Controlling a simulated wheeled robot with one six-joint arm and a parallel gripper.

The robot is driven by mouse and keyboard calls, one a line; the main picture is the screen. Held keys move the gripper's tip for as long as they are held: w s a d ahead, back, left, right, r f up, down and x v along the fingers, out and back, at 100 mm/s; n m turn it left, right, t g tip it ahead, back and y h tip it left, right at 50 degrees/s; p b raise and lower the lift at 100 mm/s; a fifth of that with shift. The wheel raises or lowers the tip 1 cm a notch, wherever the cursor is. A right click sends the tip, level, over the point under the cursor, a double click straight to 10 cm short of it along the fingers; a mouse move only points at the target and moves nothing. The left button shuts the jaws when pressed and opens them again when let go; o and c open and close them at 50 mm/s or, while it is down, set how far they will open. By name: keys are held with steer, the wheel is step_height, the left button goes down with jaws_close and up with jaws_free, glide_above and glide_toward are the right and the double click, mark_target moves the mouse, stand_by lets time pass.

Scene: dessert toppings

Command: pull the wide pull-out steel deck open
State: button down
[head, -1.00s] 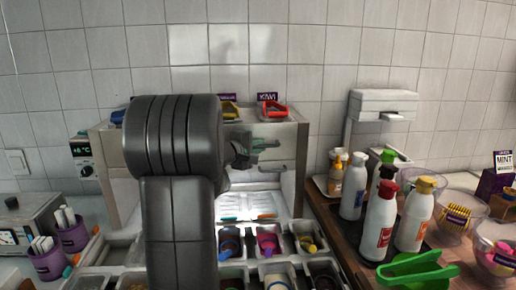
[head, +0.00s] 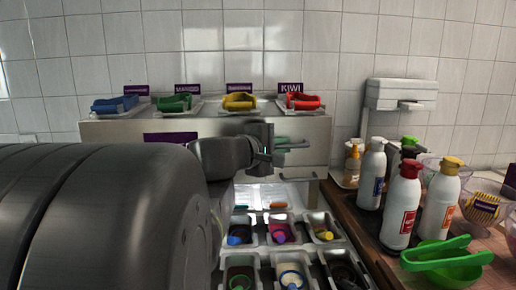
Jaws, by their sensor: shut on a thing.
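The steel deck (head: 308,135) is a wide, pale metal unit against the tiled wall in the head view. Its broad front face spans the middle of the picture, and its left part is hidden behind my arm. My gripper (head: 268,147) is at the right half of this front face, seen from the side. It is shut on what looks like the deck's handle (head: 293,145), a thin bar sticking out to the right of the jaws. The exact contact is small and partly hidden by the jaws.
Blue, green, yellow and red tongs (head: 302,101) lie on top of the unit. Topping tubs (head: 280,234) stand below it. My arm blocks the lower left.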

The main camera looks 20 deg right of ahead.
steer(key=shift+s+a+f, duration=0.1)
steer(key=shift+s+a, duration=0.05)
steer(key=shift+s, duration=0.35)
steer(key=c, duration=1.5)
jaws_free()
steer(key=shift+a+r, duration=0.1)
steer(key=shift+r, duration=0.1)
steer(key=shift+s+a, duration=0.1)
steer(key=shift+a, duration=0.1)
steer(key=v, duration=1.3)
steer(key=shift+s+a+p, duration=0.1)
steer(key=shift+s+p, duration=0.05)
steer(key=shift+p, duration=0.15)
